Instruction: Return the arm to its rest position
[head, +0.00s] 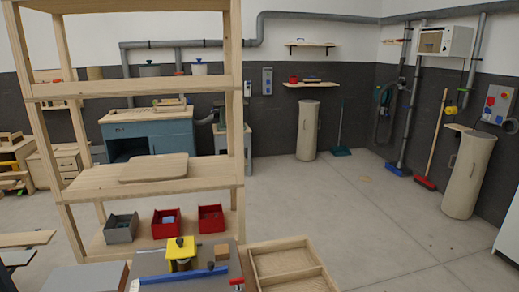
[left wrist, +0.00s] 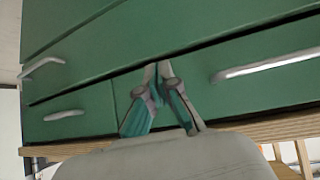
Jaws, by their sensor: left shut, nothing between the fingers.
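My left gripper (left wrist: 158,72) shows in the left wrist view only. Its two fingers meet at the tips, shut with nothing between them. Behind the tips is a green drawer front (left wrist: 190,62) of a cabinet with pale bar handles; I cannot tell whether the tips touch it. Neither arm nor gripper shows in the head view. My right gripper is in neither view.
In the head view a wooden shelf rack (head: 150,89) stands close in front, with a seat-shaped board (head: 154,168) on it. A red bin (head: 211,218) is lower down. A wooden tray (head: 290,243) lies at the bottom.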

